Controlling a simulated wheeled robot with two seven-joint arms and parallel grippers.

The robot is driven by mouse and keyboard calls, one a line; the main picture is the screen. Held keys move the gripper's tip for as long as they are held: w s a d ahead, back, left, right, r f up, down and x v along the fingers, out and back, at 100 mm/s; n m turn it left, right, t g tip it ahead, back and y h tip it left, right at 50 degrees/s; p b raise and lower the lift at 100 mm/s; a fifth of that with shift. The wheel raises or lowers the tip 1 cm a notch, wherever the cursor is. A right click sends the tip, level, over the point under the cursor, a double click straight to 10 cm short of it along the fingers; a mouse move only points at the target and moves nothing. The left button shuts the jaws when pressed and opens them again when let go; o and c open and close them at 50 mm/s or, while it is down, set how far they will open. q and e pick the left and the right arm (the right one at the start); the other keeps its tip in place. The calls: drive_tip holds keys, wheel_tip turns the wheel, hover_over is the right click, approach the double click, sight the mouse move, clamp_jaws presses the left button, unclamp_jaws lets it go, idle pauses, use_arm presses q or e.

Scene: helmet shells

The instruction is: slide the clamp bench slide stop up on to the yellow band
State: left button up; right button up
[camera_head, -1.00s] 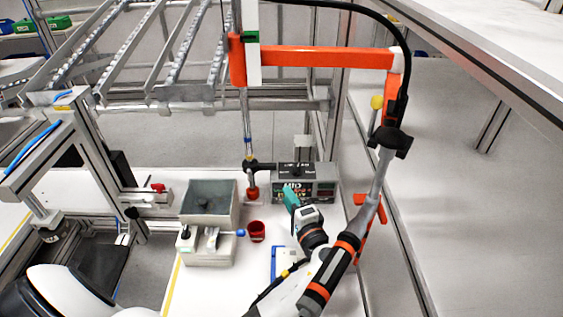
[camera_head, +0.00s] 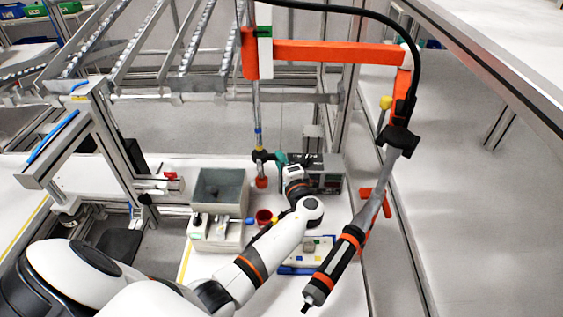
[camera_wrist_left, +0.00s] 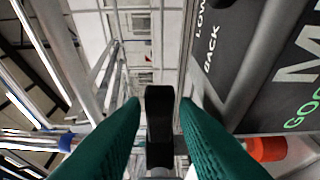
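The slide stop (camera_head: 262,156) is a black clamp on a thin upright rod (camera_head: 257,110) in the head view, with a red-orange end piece (camera_head: 261,182) below it. A blue band circles the rod higher up; a small yellow band (camera_head: 258,147) shows faintly just above the stop. My left gripper (camera_head: 281,158), with teal fingers, is at the stop's right side. In the left wrist view its fingers (camera_wrist_left: 160,105) stand apart on both sides of the stop's black arm (camera_wrist_left: 160,118), with visible gaps. The yellow band is not visible there. My right gripper is out of view.
A grey control box (camera_head: 326,172) stands close behind and right of my left gripper. A hanging tool with orange bands (camera_head: 340,262) is to the right of my arm.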

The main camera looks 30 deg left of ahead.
use_arm(q)
drive_tip(key=shift+c, duration=0.6)
clamp_jaws()
wheel_tip(320, 180, up, 6)
drive_tip(key=p, duration=0.2)
drive_tip(key=shift+p, duration=0.3)
drive_tip(key=shift+o, duration=0.6)
unclamp_jaws()
